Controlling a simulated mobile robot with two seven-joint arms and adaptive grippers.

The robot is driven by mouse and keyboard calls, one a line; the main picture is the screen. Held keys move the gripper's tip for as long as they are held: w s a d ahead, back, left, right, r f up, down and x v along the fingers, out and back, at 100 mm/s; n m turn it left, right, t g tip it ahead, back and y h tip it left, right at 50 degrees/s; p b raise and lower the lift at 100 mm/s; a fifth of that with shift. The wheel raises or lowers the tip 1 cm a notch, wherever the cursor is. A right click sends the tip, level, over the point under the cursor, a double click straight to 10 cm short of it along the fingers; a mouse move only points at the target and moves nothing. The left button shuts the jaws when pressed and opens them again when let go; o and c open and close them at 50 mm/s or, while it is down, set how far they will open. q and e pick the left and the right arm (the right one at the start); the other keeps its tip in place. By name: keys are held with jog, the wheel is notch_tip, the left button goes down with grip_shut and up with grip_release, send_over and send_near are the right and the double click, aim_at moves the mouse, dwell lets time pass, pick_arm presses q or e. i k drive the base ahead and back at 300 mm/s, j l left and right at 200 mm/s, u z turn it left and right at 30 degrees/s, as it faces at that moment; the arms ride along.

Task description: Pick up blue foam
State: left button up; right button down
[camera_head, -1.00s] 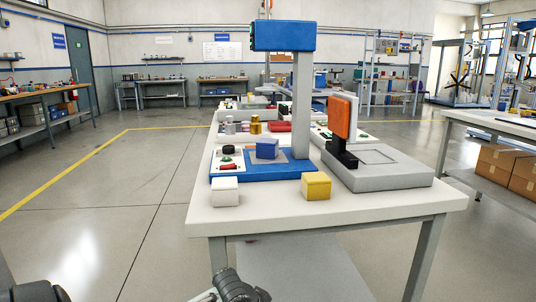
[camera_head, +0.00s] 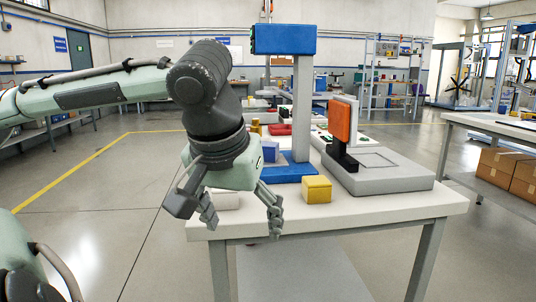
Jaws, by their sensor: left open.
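The blue foam (camera_head: 270,151) is a small blue block on the blue base of a press-like machine (camera_head: 284,41) on the white table. My left arm hides part of that base, and the block shows just right of my wrist. My left gripper (camera_head: 240,222) points down at the table's front left edge, in front of the block and apart from it. Its fingers are spread and nothing is between them. My right gripper is not in view.
A yellow block (camera_head: 317,189) sits near the table's (camera_head: 400,207) front edge. A white block (camera_head: 224,201) is partly hidden behind my left fingers. A grey fixture with an orange pad (camera_head: 342,120) stands at right. The table's front right is clear.

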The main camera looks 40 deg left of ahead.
aim_at(270, 155)
jog(key=i+j, duration=0.35)
jog(key=j, duration=0.15)
jog(key=i+j, duration=0.35)
jog(key=j, duration=0.15)
